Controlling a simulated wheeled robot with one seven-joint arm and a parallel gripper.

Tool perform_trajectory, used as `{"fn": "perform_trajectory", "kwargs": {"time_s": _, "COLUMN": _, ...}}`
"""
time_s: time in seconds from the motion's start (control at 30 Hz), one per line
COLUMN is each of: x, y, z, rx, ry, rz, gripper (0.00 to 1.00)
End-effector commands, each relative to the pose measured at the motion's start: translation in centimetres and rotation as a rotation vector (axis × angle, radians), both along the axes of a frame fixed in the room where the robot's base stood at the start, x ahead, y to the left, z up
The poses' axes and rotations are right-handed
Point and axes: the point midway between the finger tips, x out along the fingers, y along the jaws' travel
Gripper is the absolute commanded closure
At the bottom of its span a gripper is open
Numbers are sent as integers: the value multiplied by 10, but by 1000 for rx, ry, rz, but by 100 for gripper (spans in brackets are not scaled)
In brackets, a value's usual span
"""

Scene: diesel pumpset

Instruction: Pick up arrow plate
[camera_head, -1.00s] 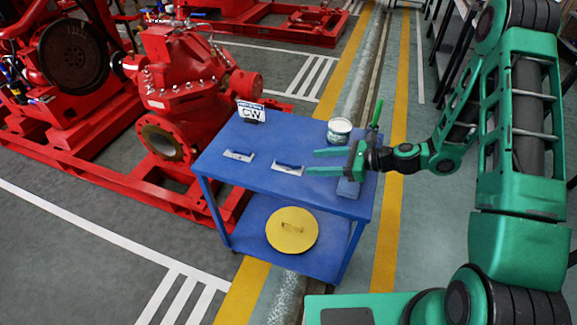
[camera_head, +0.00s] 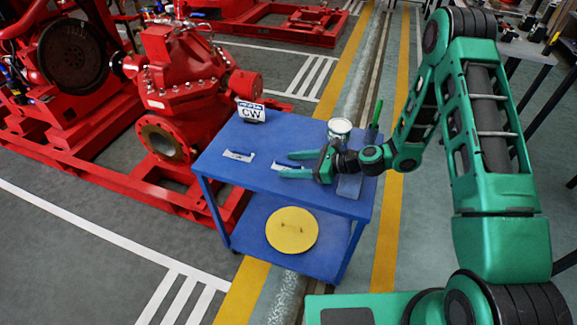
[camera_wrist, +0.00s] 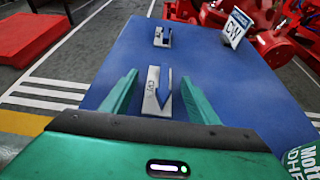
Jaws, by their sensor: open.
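Two small white plates, each with a raised blue piece, lie on the blue cart top. The nearer plate (camera_head: 277,167) is partly hidden by my gripper in the head view. In the wrist view this plate (camera_wrist: 152,98) lies between my fingers, with small lettering on it. The other plate (camera_head: 238,156) lies farther left and shows farther off in the wrist view (camera_wrist: 162,38). I cannot tell which is the arrow plate. My gripper (camera_head: 287,164) is open, its fingers pointing left, one on each side of the nearer plate. No contact is visible. My gripper also shows in the wrist view (camera_wrist: 160,80).
A can (camera_head: 339,128) and a green-handled tool (camera_head: 374,124) are on the right. A yellow disc (camera_head: 292,230) lies on the lower shelf. A red pump (camera_head: 185,75) stands behind the cart.

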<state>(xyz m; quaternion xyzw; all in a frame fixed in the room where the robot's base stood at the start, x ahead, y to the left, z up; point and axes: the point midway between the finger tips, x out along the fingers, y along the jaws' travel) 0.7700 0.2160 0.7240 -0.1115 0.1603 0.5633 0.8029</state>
Motion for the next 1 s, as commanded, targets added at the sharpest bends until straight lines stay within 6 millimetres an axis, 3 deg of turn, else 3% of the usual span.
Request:
{"fn": "perform_trajectory", "kwargs": {"time_s": 0.1, "x": 0, "y": 0, "z": 0, "rx": 0, "ry": 0, "rz": 0, "gripper": 45}}
{"fn": "perform_trajectory", "kwargs": {"time_s": 0.3, "x": 0, "y": -1, "z": 0, "rx": 0, "ry": 0, "rz": -1, "gripper": 90}}
{"fn": "perform_trajectory", "kwargs": {"time_s": 0.73, "x": 1, "y": -1, "z": 6, "rx": 0, "ry": -2, "rz": -1, "gripper": 91}}
{"fn": "perform_trajectory", "kwargs": {"time_s": 1.0, "x": 1, "y": -1, "z": 39, "rx": 0, "ry": -5, "rz": 0, "gripper": 91}}
